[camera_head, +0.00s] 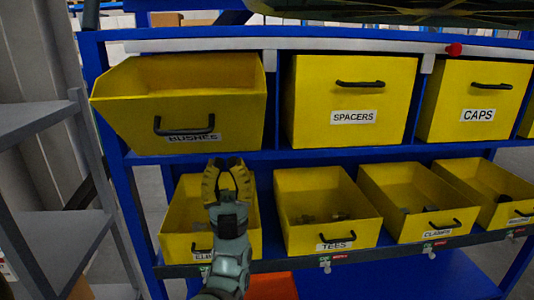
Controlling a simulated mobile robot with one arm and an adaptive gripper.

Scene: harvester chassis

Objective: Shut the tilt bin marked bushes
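The yellow tilt bin marked BUSHES (150,92) is at the upper left of the blue rack. It is tipped forward, its top open and its inside showing empty as far as I can see. Its front has a black handle (184,131) with the label (193,138) just below. My gripper (226,162) points upward, below and right of that label in the picture. It overlaps the lower ELBOWS-like bin in the view. Its fingertips look close together, but I cannot tell whether they meet. I see nothing held in it.
The SPACERS bin (311,105) and CAPS bin (450,95) beside it look upright. Open lower bins include TEES (300,231) and CLAMPS (404,227). A red knob (454,50) sits on the upper rail. A grey shelf (40,120) stands close at left.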

